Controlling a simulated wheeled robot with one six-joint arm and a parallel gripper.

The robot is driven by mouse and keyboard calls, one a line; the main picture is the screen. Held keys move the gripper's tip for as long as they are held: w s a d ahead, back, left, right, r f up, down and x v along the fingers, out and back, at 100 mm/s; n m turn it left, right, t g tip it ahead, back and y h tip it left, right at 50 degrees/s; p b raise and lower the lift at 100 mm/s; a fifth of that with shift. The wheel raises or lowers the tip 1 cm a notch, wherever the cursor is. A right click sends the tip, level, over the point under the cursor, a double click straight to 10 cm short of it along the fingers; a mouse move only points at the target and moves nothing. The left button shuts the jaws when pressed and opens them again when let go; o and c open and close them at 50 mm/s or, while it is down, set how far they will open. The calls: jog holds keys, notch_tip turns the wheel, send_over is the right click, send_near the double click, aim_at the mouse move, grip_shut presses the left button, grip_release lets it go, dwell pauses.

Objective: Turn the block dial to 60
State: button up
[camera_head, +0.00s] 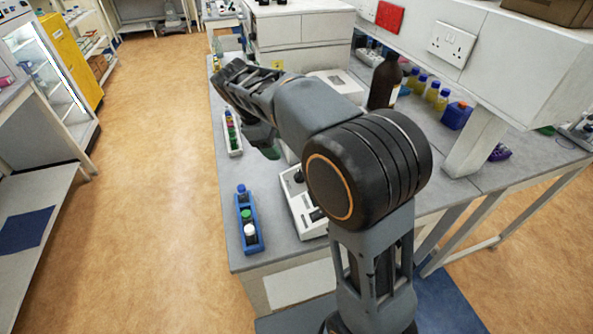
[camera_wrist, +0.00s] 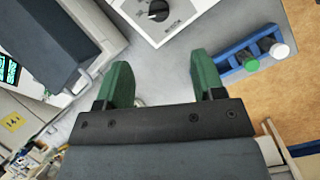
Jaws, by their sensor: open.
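A white device with a round black dial (camera_wrist: 157,10) shows at the top edge of the wrist view. The lettering beside the dial is too small to read, and I cannot make out its setting. In the head view the white device (camera_head: 302,205) sits on the grey bench, partly hidden by my arm, with a black knob (camera_head: 298,177) on it. My gripper (camera_wrist: 160,72) is open and empty, its two green fingers apart from the dial. In the head view my gripper (camera_head: 264,140) is mostly hidden by my arm.
A blue rack (camera_head: 248,225) with capped bottles stands left of the device; it also shows in the wrist view (camera_wrist: 240,50). Another rack (camera_head: 232,133) stands farther back. A brown bottle (camera_head: 385,82) stands behind my arm. A dark-topped instrument (camera_wrist: 45,40) is at left in the wrist view.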

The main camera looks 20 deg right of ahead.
aim_at(297, 173)
jog(key=x, duration=1.3)
jog(key=shift+w+f, duration=0.2)
jog(key=shift+c, duration=0.2)
jog(key=c, duration=0.9)
